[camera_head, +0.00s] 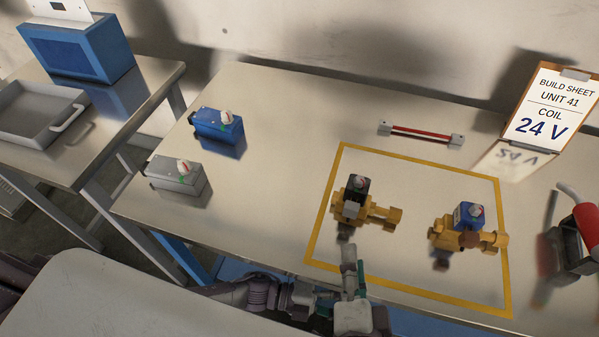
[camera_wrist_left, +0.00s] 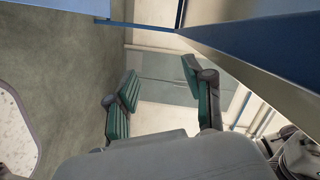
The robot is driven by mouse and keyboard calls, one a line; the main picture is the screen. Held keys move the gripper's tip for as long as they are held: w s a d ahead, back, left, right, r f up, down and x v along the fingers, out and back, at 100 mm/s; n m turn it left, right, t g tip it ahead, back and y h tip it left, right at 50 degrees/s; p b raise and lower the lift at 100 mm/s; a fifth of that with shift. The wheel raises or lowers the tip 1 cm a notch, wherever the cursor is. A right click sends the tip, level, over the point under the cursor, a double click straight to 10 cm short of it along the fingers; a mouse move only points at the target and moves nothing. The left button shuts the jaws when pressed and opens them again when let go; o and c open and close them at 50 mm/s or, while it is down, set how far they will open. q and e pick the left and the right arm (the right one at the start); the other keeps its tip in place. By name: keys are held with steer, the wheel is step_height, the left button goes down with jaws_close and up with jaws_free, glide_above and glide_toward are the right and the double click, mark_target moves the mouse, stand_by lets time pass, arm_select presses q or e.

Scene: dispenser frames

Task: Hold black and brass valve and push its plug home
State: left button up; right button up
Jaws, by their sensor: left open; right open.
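The black and brass valve (camera_head: 379,214) stands on the table inside the yellow outline, left of a second valve. It has a brass body and a black coil with a small pale and red piece on top. I cannot tell how far that piece is seated.
A blue and brass valve (camera_head: 468,215) stands right of the black one. Blue (camera_head: 217,124) and grey (camera_head: 178,177) boxes stand at the left. A red-barred part (camera_head: 420,132) lies behind the yellow outline (camera_head: 420,161). A build sheet (camera_head: 551,105) reads 24 V. The table's left-middle is clear.

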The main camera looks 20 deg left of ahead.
arm_select(q)
steer(key=s+a+r+m+g, duration=0.2)
steer(key=s+r+m+g, duration=0.4)
steer(key=s+g, duration=0.15)
steer(key=s+a+r+m+g, duration=0.1)
steer(key=s+r+m+g, duration=0.45)
steer(key=s, duration=0.35)
steer(key=a+r+n+g+h, duration=0.1)
steer(key=a+r+n+h, duration=0.2)
steer(key=r, duration=0.6)
steer(key=w+a+r+n+t+h, duration=0.25)
steer(key=w+r+n+t, duration=0.25)
steer(key=w+n+t, duration=0.4)
steer(key=w+a+r+n+t+h, duration=0.25)
steer(key=w+r+n+t, duration=0.25)
steer(key=w+n+t, duration=0.45)
steer(key=n+g+y, duration=0.3)
steer(key=n+y, duration=0.1)
steer(key=y, duration=0.3)
glide_toward(354, 179)
steer(key=x, duration=1.1)
steer(key=shift+d, duration=0.1)
